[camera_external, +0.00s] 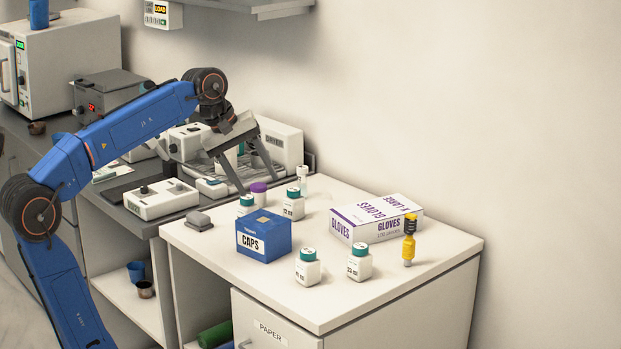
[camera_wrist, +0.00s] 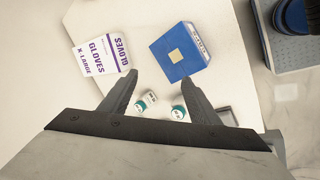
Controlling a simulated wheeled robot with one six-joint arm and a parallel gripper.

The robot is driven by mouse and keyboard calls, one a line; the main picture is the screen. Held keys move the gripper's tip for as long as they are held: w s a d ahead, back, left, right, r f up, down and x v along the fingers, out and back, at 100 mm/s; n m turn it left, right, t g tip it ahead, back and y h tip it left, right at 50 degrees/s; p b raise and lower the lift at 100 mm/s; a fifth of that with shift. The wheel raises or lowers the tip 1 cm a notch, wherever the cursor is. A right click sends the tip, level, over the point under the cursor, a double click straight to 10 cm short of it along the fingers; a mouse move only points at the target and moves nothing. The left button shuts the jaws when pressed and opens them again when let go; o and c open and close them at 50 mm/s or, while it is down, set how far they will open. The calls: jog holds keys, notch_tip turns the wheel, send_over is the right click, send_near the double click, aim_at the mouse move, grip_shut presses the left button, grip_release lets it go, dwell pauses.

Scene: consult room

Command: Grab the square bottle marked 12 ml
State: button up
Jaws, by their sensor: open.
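Several white square bottles with teal caps stand on the white desk: a back left bottle (camera_external: 246,205), a back middle bottle (camera_external: 293,206), a front left bottle (camera_external: 307,270) and a front right bottle (camera_external: 359,264). Their labels are too small for me to tell which reads 12 ml. My gripper (camera_external: 258,185) is open and empty, tilted down above the back of the desk, near the back bottles. In the wrist view, two teal-capped bottles (camera_wrist: 147,101) (camera_wrist: 179,112) show between the spread fingers of my gripper (camera_wrist: 158,80), apparently below them.
A blue CAPS box (camera_external: 264,238) stands in front of the back bottles. A GLOVES box (camera_external: 376,219) lies to the right, with a yellow, black-topped tool (camera_external: 408,244) beside it. A purple-capped container (camera_external: 258,190) and a slim white-capped vial (camera_external: 302,178) stand at the back. The desk's front right is clear.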

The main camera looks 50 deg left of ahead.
jog(key=w+a+r+n+g, duration=0.2)
jog(key=w+a+r+n, duration=0.2)
jog(key=w, duration=0.6)
jog(key=n+g, duration=0.3)
jog(key=n, duration=0.2)
send_near(293, 189)
jog(key=f, duration=0.2)
jog(key=d+f, duration=0.1)
jog(key=f, duration=0.3)
jog(key=shift+d+f, duration=0.3)
jog(key=shift+s+d+f, duration=0.1)
jog(key=shift+d+f, duration=0.05)
jog(key=shift+f, duration=1.2)
jog(key=shift+s+d+f, duration=0.1)
jog(key=shift+d+f, duration=0.05)
jog(key=shift+f, duration=1.15)
jog(key=c, duration=1.1)
